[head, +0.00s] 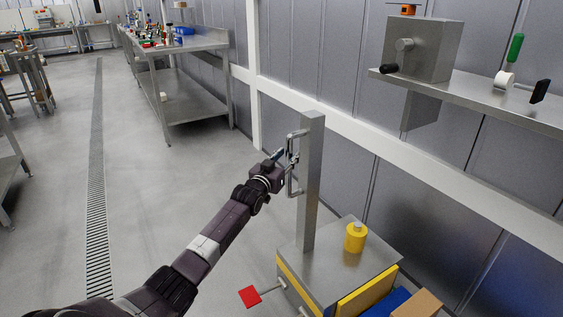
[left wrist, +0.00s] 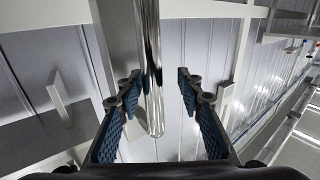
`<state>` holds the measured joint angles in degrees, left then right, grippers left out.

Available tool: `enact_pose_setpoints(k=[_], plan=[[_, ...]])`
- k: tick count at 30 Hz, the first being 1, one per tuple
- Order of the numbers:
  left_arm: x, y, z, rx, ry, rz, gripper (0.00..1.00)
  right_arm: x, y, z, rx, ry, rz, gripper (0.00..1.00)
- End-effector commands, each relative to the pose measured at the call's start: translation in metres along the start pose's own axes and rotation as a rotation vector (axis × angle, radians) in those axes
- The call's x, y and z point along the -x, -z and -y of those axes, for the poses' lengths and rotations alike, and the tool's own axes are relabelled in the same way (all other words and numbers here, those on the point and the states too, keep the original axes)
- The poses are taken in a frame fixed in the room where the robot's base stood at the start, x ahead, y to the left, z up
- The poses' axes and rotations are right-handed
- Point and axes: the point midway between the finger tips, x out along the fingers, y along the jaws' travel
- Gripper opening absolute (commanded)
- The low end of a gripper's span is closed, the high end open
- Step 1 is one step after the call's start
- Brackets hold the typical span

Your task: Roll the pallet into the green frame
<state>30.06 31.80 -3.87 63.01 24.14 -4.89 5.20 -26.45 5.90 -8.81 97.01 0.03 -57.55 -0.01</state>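A steel unit (head: 335,262) with yellow sides stands at the lower middle of the head view. A tall post (head: 312,185) with a bar handle (head: 291,186) rises from it. My left gripper (head: 284,157) is at this handle. In the left wrist view my left gripper (left wrist: 158,92) is open, with the shiny handle bar (left wrist: 150,65) between its fingers; no clear grip shows. A blue part (head: 388,304) and a brown block (head: 418,304) show at the bottom edge; I cannot tell whether they belong to the pallet. The green frame and my right gripper are not in view.
A yellow canister (head: 355,237) stands on the unit, and a red pedal (head: 249,296) sticks out at its left. A wall shelf (head: 480,98) is at the right. A steel table (head: 190,85) stands behind. The floor by the drain (head: 97,200) is clear.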

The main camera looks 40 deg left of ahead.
Motion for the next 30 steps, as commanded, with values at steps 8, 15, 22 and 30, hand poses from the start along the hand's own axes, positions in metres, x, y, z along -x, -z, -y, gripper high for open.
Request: enact_pose_setpoints(k=[8,15,22,30], plan=[[0.029,-0.002,0.0,0.0,-0.001,0.002,0.34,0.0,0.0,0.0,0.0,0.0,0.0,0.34],[0.071,-0.002,0.001,0.0,0.001,0.002,0.34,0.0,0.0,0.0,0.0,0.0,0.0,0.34],[0.105,-0.002,0.003,-0.001,0.003,0.004,0.34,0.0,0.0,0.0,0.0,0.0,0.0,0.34],[0.12,-0.002,0.003,0.0,0.004,0.003,0.34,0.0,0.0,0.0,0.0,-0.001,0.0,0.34]])
